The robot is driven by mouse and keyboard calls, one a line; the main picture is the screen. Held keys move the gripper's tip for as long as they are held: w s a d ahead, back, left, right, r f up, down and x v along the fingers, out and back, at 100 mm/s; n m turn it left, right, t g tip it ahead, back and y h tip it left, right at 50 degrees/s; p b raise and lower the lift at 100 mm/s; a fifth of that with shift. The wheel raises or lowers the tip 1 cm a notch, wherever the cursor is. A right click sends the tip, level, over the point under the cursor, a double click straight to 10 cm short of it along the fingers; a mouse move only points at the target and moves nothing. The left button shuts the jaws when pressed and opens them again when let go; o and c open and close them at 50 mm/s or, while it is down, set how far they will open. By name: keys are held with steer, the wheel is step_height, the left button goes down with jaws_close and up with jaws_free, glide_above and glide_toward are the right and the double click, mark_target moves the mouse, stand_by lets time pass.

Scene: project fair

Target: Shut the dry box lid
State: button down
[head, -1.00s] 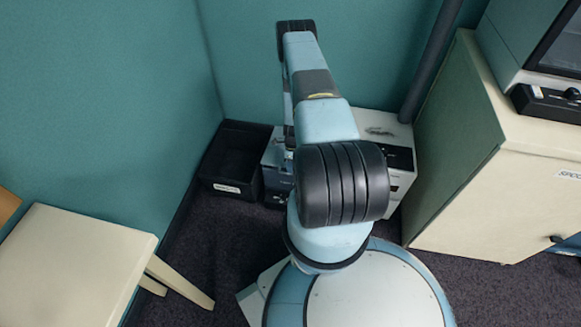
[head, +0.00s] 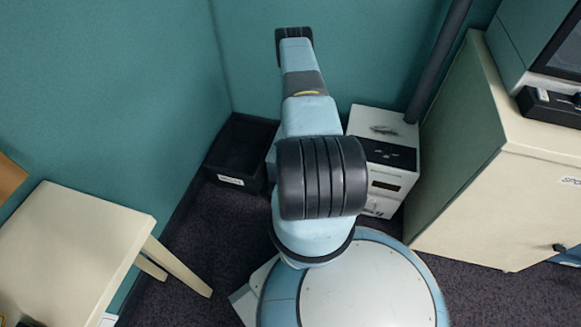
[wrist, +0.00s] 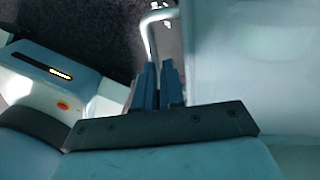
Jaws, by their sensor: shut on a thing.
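In the wrist view my gripper (wrist: 158,84) has its two dark blue fingers close together around the lower end of a bent metal handle (wrist: 150,38). The handle stands beside a large pale panel (wrist: 255,70), which looks like the dry box lid. How far open it is I cannot tell. In the head view my arm hides the gripper and the handle. A white box with a dark front strip (head: 385,180) stands on the floor right of my arm; I cannot tell whether it is the dry box.
An open black bin (head: 238,150) stands in the corner left of my arm. A cream table (head: 75,250) is at the left. A cream cabinet (head: 490,190) and a dark pole (head: 437,60) are at the right. Dark carpet (head: 195,240) lies free between table and arm.

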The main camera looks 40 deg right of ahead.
steer(key=shift+s+a+f, duration=0.3)
steer(key=shift+a+f, duration=0.05)
steer(key=shift+a, duration=0.05)
steer(key=shift+w+r, duration=0.1)
steer(key=shift+r, duration=0.1)
steer(key=w+d+r, duration=0.2)
steer(key=d+r, duration=0.1)
steer(key=r, duration=1)
steer(key=shift+r, duration=0.4)
